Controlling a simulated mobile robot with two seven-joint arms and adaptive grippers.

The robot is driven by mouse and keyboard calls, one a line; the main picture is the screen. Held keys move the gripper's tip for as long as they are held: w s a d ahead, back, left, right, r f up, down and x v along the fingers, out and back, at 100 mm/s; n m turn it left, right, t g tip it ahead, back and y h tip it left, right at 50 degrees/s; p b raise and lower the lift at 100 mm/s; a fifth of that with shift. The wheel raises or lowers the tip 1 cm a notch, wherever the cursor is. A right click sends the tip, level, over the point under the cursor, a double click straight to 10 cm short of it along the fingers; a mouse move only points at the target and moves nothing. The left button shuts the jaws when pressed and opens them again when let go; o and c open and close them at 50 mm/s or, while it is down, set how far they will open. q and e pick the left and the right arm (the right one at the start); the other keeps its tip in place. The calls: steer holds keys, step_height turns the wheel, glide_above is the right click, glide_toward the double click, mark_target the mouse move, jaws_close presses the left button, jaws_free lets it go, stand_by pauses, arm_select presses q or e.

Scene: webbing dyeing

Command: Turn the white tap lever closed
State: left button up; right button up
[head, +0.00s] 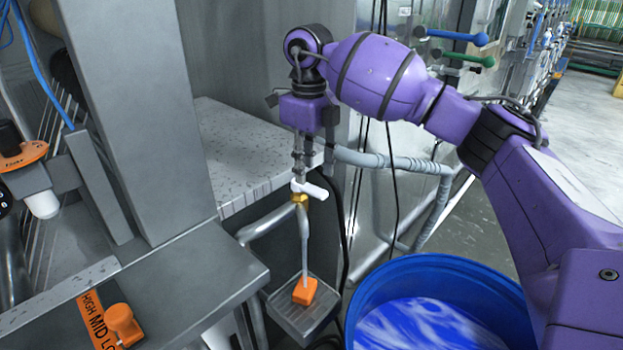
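The white tap lever (312,190) sits on a small brass-coloured tap body (299,200), its free end pointing right and slightly down. A thin pale vertical strand (305,245) runs from the tap down to an orange block (305,291); I cannot tell whether it is water or a tube. My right gripper (301,177) points straight down from above, its tips at the lever's left end. Its fingers look close together, but contact with the lever and the finger gap are unclear. My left gripper is out of view.
The orange block is in a grey tray (283,318). A blue barrel (420,268) with blue-and-white contents stands at lower right. A grey pipe (390,161) runs behind the tap. A steel column and a bench with an orange selector (122,322) fill the left.

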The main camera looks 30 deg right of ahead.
mark_target(310, 186)
steer(key=shift+f, duration=2)
